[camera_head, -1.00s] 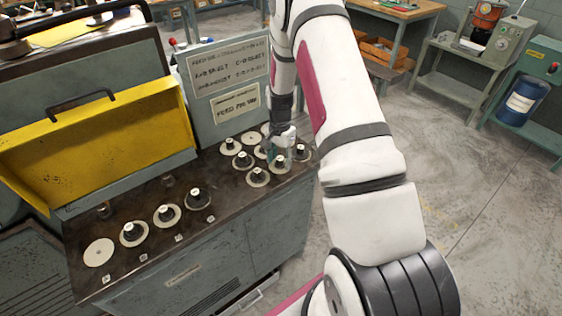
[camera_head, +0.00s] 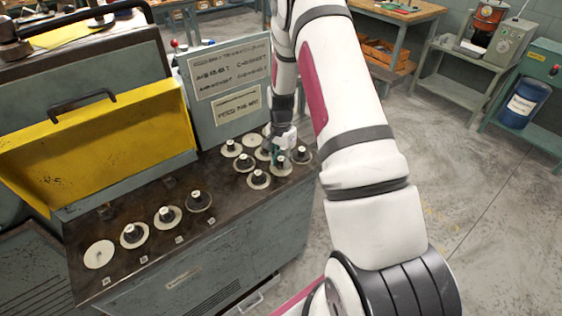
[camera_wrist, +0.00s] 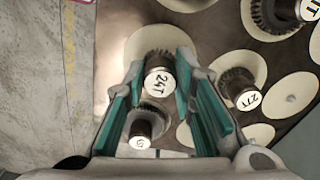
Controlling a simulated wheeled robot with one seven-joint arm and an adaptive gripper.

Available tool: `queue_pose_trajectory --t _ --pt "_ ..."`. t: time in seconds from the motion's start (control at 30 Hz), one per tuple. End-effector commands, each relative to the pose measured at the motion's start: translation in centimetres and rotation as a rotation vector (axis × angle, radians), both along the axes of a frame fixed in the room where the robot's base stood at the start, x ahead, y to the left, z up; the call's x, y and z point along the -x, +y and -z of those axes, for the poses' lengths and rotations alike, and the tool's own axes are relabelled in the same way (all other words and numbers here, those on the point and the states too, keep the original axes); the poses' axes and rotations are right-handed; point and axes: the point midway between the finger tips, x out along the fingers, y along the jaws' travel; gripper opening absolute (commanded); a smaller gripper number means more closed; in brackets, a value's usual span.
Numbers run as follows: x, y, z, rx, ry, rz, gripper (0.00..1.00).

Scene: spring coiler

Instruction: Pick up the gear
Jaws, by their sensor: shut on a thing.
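The gear marked 24T (camera_wrist: 158,82) has a dark toothed body and a white-topped hub. In the wrist view it sits between the green-padded fingertips of my gripper (camera_wrist: 160,66), which is shut on it. A cream disc (camera_wrist: 137,50) shows beneath it; I cannot tell if the gear is clear of it. In the head view my gripper (camera_head: 280,156) points down among the gears at the right end of the bench top. The held gear is partly hidden there by the fingers.
A smaller gear (camera_wrist: 147,123) stands close by in the wrist view, and the 27T gear (camera_wrist: 240,90) stands to the right. Several more gears on cream discs line the bench (camera_head: 230,208). A sign board (camera_head: 225,85) and yellow cover (camera_head: 95,145) rise behind.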

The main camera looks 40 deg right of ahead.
Motion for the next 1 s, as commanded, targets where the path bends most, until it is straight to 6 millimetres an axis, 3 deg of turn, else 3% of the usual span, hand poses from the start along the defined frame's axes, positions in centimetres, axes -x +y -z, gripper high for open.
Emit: queue_pose_trajectory --t 0.23,0.7,1.0 --pt "-0.2 0.0 -2.9 0.002 -0.005 0.000 0.00" --pt "11.0 3.3 -3.9 -0.002 0.002 0.002 0.00" --pt "14.8 4.4 -4.3 0.000 -0.001 0.000 0.00"
